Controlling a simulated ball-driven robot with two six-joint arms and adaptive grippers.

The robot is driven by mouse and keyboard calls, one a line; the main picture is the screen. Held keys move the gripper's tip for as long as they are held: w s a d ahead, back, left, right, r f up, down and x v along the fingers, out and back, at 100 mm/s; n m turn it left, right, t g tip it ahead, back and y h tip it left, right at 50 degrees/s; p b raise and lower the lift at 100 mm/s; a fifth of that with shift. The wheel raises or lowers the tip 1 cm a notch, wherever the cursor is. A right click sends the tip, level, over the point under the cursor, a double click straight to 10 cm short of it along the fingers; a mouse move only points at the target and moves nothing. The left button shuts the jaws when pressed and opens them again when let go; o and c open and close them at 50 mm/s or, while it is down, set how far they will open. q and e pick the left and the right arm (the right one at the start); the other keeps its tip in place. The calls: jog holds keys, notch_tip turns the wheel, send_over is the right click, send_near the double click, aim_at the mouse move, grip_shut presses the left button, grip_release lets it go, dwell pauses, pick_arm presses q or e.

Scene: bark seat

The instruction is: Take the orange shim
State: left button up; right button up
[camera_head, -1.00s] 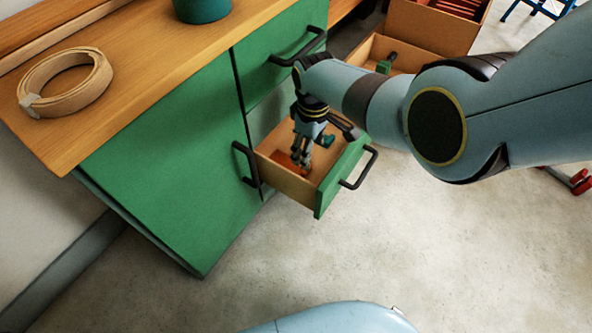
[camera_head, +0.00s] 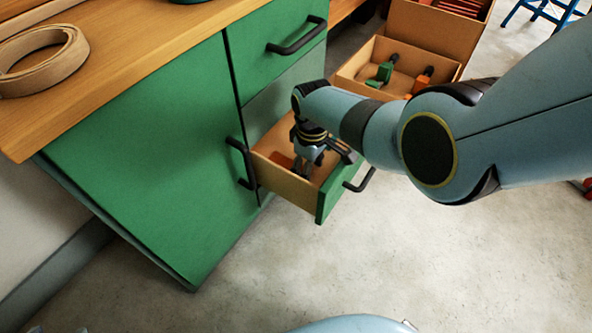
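The orange shim appears as a flat orange-brown patch (camera_head: 281,160) on the floor of the open lower drawer (camera_head: 284,187), partly hidden; its outline is hard to make out. My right gripper (camera_head: 304,171) points down inside the drawer, just right of this patch, with its fingertips low near the drawer floor. The fingers are small and dark, and I cannot tell whether they are open or shut, or touching anything. My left gripper is out of view.
The green cabinet (camera_head: 150,160) has a closed upper drawer with a black handle (camera_head: 298,38). A tan coiled strap (camera_head: 45,62) lies on its wooden top. Behind stands an open box (camera_head: 350,90) with green and orange clamp-like tools. The concrete floor in front is clear.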

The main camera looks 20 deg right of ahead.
jog(key=c, duration=0.8)
jog(key=shift+c, duration=0.2)
